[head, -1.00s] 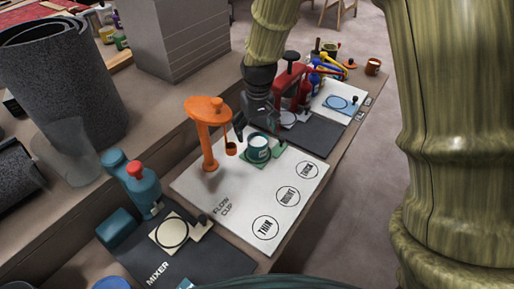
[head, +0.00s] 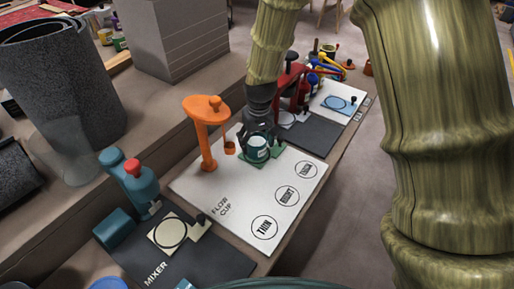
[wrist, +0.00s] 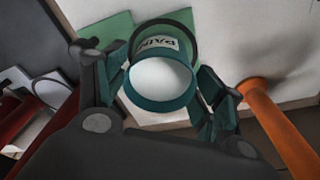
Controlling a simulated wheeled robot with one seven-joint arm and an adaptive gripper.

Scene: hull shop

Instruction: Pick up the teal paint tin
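The teal paint tin (head: 257,155) stands upright on a green square (head: 275,155) on the white flow cup board. My gripper (head: 257,140) is over the tin from above. In the wrist view the tin (wrist: 158,103) shows its pale round top and a label, and it sits between the two fingers of my gripper (wrist: 163,90). The fingers are spread, one on each side, with narrow gaps to the tin's wall. The green square (wrist: 112,32) shows beside the tin. The tin's lower part is partly hidden.
The orange stand (head: 204,130) with a hanging cup (head: 229,148) is close to the left of my gripper. A red device (head: 292,78) is behind it. The white board (head: 245,205) has free room in front, with printed circles. A teal mixer (head: 140,185) stands front left.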

